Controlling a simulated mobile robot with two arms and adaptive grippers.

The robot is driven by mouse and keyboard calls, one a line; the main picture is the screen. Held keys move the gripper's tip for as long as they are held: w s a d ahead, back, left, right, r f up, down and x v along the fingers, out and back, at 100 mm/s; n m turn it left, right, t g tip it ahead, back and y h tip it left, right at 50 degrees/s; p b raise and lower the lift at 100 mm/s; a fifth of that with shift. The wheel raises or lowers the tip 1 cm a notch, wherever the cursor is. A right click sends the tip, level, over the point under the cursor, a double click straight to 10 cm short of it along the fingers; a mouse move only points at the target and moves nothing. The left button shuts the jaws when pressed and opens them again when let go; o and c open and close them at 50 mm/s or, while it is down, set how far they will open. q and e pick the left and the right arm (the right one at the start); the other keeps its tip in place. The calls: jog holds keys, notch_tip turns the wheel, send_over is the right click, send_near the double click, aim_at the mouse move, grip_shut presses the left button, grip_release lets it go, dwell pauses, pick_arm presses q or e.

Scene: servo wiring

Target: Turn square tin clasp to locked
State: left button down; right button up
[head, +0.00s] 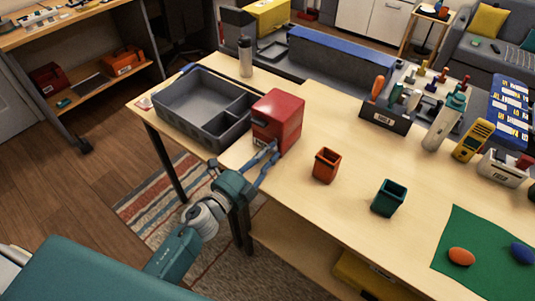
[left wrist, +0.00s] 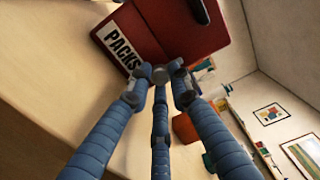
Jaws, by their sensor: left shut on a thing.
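The square tin (head: 280,110) is a red box standing on the wooden table, beside the grey tray. My left gripper (head: 267,152) reaches the tin's front low down. In the left wrist view its blue fingers (left wrist: 160,84) close around the clasp, which they partly hide. Whether the clasp is locked cannot be told. My right gripper is not in view.
The grey divided tray (head: 203,131) is close on the tin's left, with a grey bottle (head: 245,57) behind. An orange cup (head: 326,166) and a teal cup (head: 388,198) stand to the right. A tool holder (head: 384,118) is farther back. The table between is clear.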

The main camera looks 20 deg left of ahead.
pick_arm(q)
jog(key=c, duration=1.6)
grip_release()
jog(key=v, duration=1.2)
jog(key=shift+d+r, duration=0.1)
